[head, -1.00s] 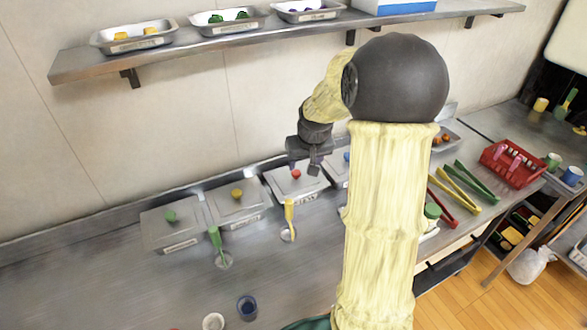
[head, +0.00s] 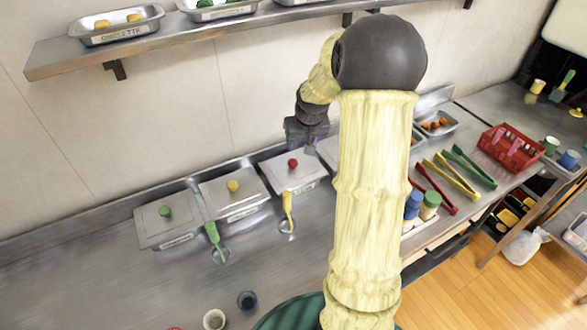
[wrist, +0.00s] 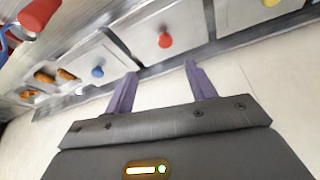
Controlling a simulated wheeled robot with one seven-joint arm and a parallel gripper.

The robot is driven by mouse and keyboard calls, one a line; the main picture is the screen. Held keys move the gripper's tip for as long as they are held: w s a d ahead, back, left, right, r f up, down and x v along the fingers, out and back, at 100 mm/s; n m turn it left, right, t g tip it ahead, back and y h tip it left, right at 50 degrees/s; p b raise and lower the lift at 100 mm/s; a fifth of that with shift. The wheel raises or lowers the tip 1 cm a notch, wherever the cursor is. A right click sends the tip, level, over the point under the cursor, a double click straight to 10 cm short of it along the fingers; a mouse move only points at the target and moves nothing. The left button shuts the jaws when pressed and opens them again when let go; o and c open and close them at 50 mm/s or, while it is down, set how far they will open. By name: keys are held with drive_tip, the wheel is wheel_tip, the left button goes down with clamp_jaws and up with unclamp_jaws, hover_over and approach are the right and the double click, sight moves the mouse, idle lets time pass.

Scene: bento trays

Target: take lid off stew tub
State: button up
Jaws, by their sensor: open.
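Several closed metal tubs with flat lids stand in a row along the wall. One lid has a red knob (head: 292,163), one a yellow knob (head: 232,186) and one a green knob (head: 165,212). The tub labels are too blurred to read, so I cannot tell which is stew. My gripper (head: 308,150) is above the back right of the red-knobbed lid, apart from it. In the wrist view, my gripper's fingers (wrist: 160,72) are spread and empty, with the red knob (wrist: 165,40) beyond their tips. A blue knob (wrist: 98,72) shows beside it; my arm hides that tub in the head view.
A green-handled ladle (head: 214,236) and a yellow-handled one (head: 287,206) lie before the tubs. A shelf (head: 75,66) with trays overhangs the back. Tongs (head: 455,178) and a red basket (head: 508,158) are at right.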

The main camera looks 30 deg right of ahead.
drive_tip(key=p, duration=0.1)
hover_over(293, 162)
drive_tip(key=s, duration=0.2)
drive_tip(key=f, duration=0.8)
drive_tip(key=shift+s+a+f, duration=0.1)
drive_tip(key=shift+s+f, duration=0.1)
drive_tip(key=shift+f, duration=0.2)
drive_tip(key=shift+f+p, duration=0.1)
drive_tip(key=shift+p, duration=0.25)
drive_tip(key=shift+w+p+x, duration=0.2)
drive_tip(key=shift+p+x, duration=0.55)
drive_tip(key=shift+x, duration=1.75)
drive_tip(key=shift+s, duration=0.2)
drive_tip(key=shift+w+a, duration=0.1)
drive_tip(key=shift+c, duration=1.4)
drive_tip(key=c, duration=0.9)
